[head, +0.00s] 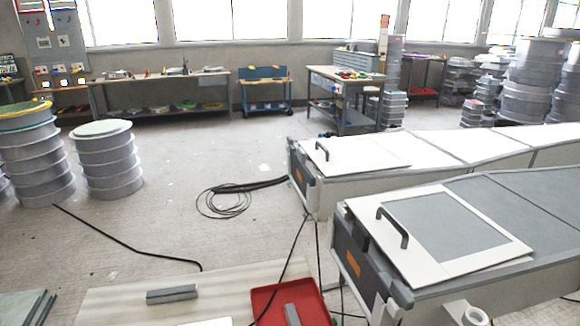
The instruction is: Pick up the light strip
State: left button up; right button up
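I cannot tell for sure which thing is the light strip. A short grey bar (172,294) lies flat on a pale board (110,307) on the floor at the bottom left. A second grey bar (291,315) lies in a red tray (262,300) at the bottom centre, cut off by the picture edge. A white edge shows at the very bottom between them, too little to identify. Neither of my grippers is clearly in view.
Two long mould housings with handled lids (460,252) (350,152) fill the right side. Black cables (130,243) and a coil (225,202) lie on the floor. Stacked grey rings (108,165) stand at left. Workbenches (160,78) line the back. The middle floor is mostly open.

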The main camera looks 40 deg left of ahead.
aim_at(163, 295)
jog(key=u, duration=2)
